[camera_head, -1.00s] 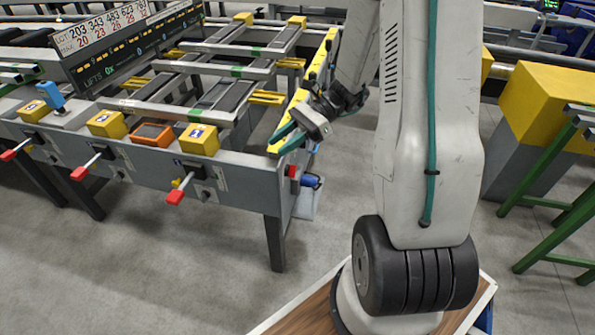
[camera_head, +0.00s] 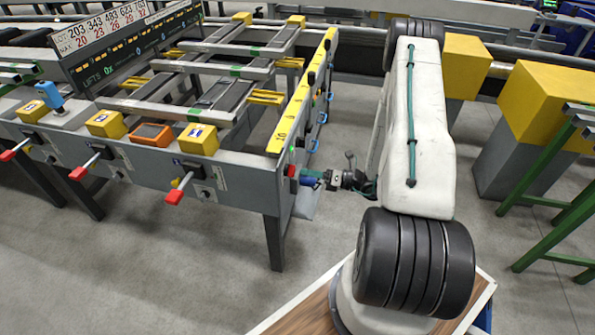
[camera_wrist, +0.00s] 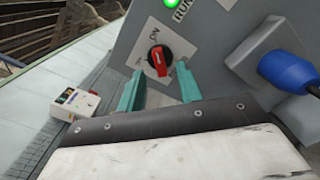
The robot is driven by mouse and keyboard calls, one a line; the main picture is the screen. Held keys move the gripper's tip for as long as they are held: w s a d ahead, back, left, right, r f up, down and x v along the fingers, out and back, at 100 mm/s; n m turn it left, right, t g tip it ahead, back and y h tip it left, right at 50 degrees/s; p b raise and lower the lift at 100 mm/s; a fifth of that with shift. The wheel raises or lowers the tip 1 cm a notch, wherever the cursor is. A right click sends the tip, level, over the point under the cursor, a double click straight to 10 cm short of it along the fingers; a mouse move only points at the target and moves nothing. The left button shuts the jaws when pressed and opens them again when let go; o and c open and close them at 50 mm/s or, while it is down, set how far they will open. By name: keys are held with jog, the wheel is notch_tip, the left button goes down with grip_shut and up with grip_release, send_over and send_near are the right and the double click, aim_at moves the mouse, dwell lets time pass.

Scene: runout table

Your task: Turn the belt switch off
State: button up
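The belt switch (camera_wrist: 158,60) is a red rotary handle on a black round base, on a pale plate, in the wrist view. Its handle lies nearly upright in that picture, in line with the word ON printed above it. My gripper (camera_wrist: 159,72) is open, with one teal finger on each side of the switch and nothing held. I cannot tell whether the fingers touch the handle. In the head view my gripper is at the end face of the runout table (camera_head: 255,180), where the switch is not clearly visible.
A lit green lamp (camera_wrist: 171,3) marked RUN sits above the switch. A blue plug (camera_wrist: 285,68) in a grey socket juts out close on the right. A small white box (camera_wrist: 75,101) lies to the left. Red-tipped levers (camera_head: 173,196) stick out along the table's front.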

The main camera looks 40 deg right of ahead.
aim_at(290, 170)
jog(key=shift+x, duration=2.1)
grip_shut()
jog(key=shift+n, duration=0.3)
jog(key=n, duration=1.7)
jog(key=shift+s+a, duration=0.2)
jog(key=shift+n, duration=0.3)
